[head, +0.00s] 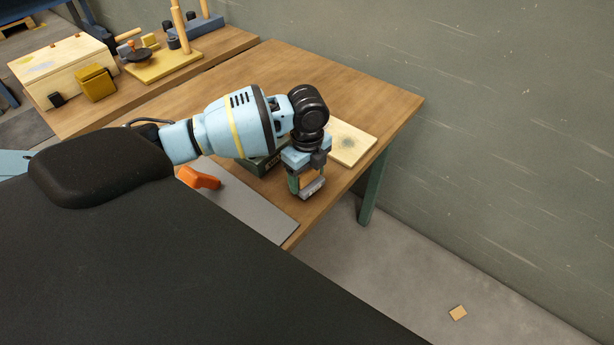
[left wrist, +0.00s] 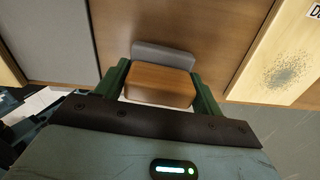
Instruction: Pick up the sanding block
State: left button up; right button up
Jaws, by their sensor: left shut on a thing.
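The sanding block (head: 310,180) has a brown wooden body and a grey base. It also shows in the left wrist view (left wrist: 160,84), between the two green fingers of my left gripper (left wrist: 161,88). In the head view my left gripper (head: 307,184) points down near the table's front right corner, shut on the block, which it partly hides. I cannot tell whether the block's base touches the table. My right gripper is not in view.
A pale board (head: 350,143) with a dark smudge lies beside my gripper on the wooden table (head: 385,95). A grey mat (head: 245,208), an orange object (head: 199,178) and a dark green box (head: 262,163) are left. A wooden box (head: 62,66) stands on the farther table.

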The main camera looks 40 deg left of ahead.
pick_arm(q)
notch_tip(320, 180, up, 2)
jog(key=shift+r, duration=0.25)
jog(key=s+d+r+p, duration=0.1)
jog(key=s+d, duration=0.8)
jog(key=s, duration=0.4)
jog(key=shift+r, duration=0.15)
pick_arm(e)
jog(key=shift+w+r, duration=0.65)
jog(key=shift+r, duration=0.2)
pick_arm(q)
jog(key=shift+d, duration=0.1)
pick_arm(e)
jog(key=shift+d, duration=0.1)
